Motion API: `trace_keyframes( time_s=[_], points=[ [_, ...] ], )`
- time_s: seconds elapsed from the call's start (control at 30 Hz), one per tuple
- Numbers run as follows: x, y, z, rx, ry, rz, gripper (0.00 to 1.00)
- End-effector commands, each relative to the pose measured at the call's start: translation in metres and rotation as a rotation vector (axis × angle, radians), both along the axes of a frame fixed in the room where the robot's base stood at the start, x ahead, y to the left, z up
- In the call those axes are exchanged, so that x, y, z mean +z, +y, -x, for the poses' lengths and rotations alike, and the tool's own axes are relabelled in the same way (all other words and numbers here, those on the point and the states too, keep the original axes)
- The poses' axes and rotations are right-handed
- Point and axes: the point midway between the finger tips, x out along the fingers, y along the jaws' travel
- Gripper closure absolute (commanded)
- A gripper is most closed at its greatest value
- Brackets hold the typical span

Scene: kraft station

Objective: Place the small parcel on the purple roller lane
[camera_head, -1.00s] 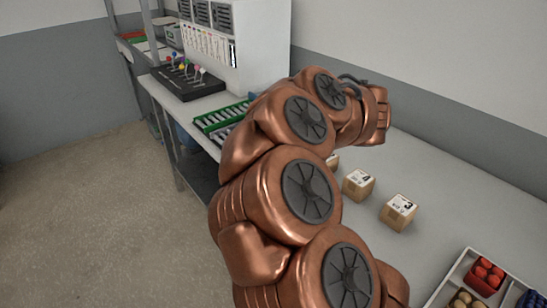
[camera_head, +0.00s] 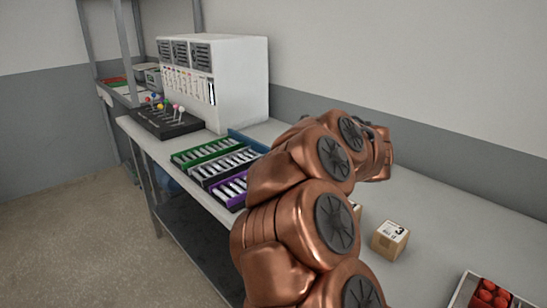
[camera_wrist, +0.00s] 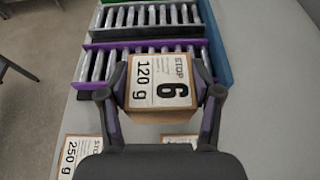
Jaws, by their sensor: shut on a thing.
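In the wrist view, my gripper (camera_wrist: 160,88) is shut on a small cardboard parcel (camera_wrist: 160,94) with a white label reading "STOP 6, 120 g". The purple roller lane (camera_wrist: 140,45) lies just beyond the parcel, with purple side rails and grey rollers. The parcel overlaps its near edge in the picture; I cannot tell the height between them. In the head view, the purple lane (camera_head: 238,205) is the nearest of the coloured lanes on the bench. My arm hides the gripper and the held parcel there.
A dark-railed lane (camera_wrist: 125,33) and a green lane (camera_head: 190,163) lie beyond the purple one. A blue wall (camera_wrist: 214,45) stands at the lanes' right end. Other parcels (camera_head: 390,240) (camera_wrist: 80,152) stand on the bench (camera_head: 430,215). A tray of red items (camera_head: 462,290) is at lower right.

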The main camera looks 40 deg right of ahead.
Motion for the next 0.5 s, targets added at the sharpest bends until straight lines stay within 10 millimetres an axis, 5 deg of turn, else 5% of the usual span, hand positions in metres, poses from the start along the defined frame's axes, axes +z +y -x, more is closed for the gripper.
trace_keyframes(
  time_s=[0.5],
  points=[
    [-0.005, -0.027, -0.067, 0.004, -0.003, -0.002, 0.74]
  ],
)
